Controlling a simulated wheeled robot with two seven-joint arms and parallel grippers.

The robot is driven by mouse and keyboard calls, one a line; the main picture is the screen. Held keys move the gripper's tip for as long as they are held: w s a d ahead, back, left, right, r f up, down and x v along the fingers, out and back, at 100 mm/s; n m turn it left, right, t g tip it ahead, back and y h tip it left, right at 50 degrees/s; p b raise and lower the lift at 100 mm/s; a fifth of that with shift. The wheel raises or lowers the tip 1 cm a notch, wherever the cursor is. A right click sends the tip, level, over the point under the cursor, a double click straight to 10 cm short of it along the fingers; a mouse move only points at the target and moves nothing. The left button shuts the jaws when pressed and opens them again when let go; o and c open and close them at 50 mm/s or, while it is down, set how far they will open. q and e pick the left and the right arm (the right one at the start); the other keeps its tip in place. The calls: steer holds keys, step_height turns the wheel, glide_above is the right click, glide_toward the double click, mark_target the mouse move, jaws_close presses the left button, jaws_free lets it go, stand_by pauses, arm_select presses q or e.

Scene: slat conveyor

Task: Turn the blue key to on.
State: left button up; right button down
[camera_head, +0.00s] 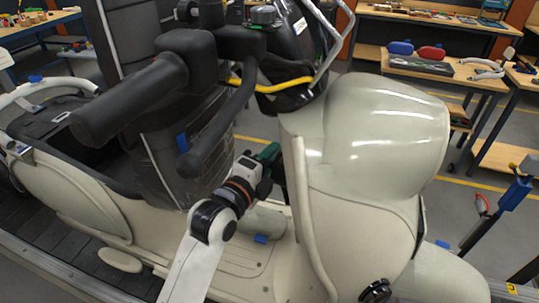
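A cream scooter (384,130) stands across the view, with its dark handlebar grip (120,105) and brake lever (222,130) in the foreground. My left arm rises from the bottom, and my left gripper (268,156), with green parts, is at the inner side of the front shield, below the handlebar. Its fingertips are small and dark against the shadow, so I cannot tell whether they are open or shut. I cannot make out the blue key; the spot at the gripper is hidden or too dark. My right gripper is not in view.
A yellow cable (272,86) runs under the handlebar. Workbenches (440,68) stand behind. A blue post (507,205) stands at the right. The scooter's parts crowd my arm.

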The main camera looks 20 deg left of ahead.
arm_select(q)
jaws_close()
stand_by(0.4)
steer(key=m+t+h+b, duration=0.1)
steer(key=t+b, duration=0.1)
steer(key=b, duration=0.3)
steer(key=shift+r+b, duration=0.2)
steer(key=shift+b, duration=0.2)
stand_by(0.4)
